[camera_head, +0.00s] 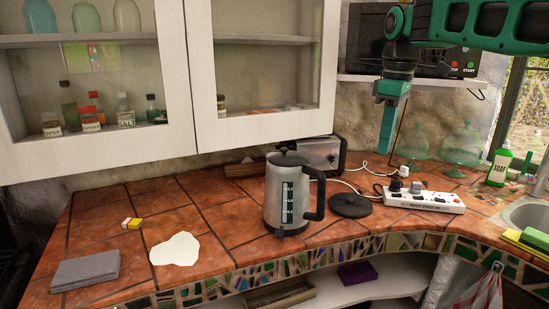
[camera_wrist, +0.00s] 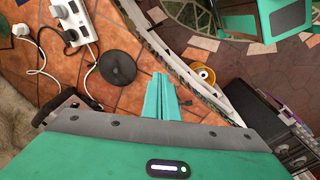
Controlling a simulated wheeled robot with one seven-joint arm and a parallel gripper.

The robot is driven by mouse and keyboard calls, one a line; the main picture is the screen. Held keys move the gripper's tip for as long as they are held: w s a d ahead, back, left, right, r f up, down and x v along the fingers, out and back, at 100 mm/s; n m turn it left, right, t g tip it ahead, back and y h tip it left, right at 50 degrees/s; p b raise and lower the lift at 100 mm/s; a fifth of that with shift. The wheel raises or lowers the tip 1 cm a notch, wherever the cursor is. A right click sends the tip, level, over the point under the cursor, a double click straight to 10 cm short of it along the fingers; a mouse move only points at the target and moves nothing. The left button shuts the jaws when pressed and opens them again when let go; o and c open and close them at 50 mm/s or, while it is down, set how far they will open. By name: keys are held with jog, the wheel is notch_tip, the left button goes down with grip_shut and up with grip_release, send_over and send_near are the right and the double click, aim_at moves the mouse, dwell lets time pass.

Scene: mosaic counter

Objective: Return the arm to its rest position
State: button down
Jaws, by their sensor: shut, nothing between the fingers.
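My green arm reaches in from the top right in the head view. My gripper (camera_head: 386,138) hangs pointing down above the counter, to the right of the kettle. In the wrist view the teal fingers of my gripper (camera_wrist: 161,78) lie together with nothing between them. They are apart from the objects on the counter.
A steel kettle (camera_head: 286,195) stands on the tiled counter (camera_head: 215,215). A black round base (camera_head: 351,206) and a white power strip (camera_head: 424,199) lie to its right. Green glass domes (camera_head: 461,150), a soap bottle (camera_head: 499,164) and a sink (camera_head: 528,214) are farther right. Cabinets (camera_head: 262,127) hang above.

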jog(key=s+d+f+m, duration=0.6)
jog(key=s+d+f, duration=0.1)
jog(key=s+d, duration=0.25)
jog(key=s+d+f+m, duration=0.2)
jog(key=s+f+m, duration=0.3)
jog(key=s+f, duration=0.3)
jog(key=s+d+f+m+g, duration=0.1)
jog(key=s+d+f+m, duration=0.2)
jog(key=s, duration=1.3)
notch_tip(320, 180, down, 6)
jog(key=m, duration=0.3)
jog(key=shift+s, duration=0.3)
jog(key=shift+d, duration=0.1)
jog(key=shift+w+f, duration=0.25)
jog(key=shift+w, duration=0.4)
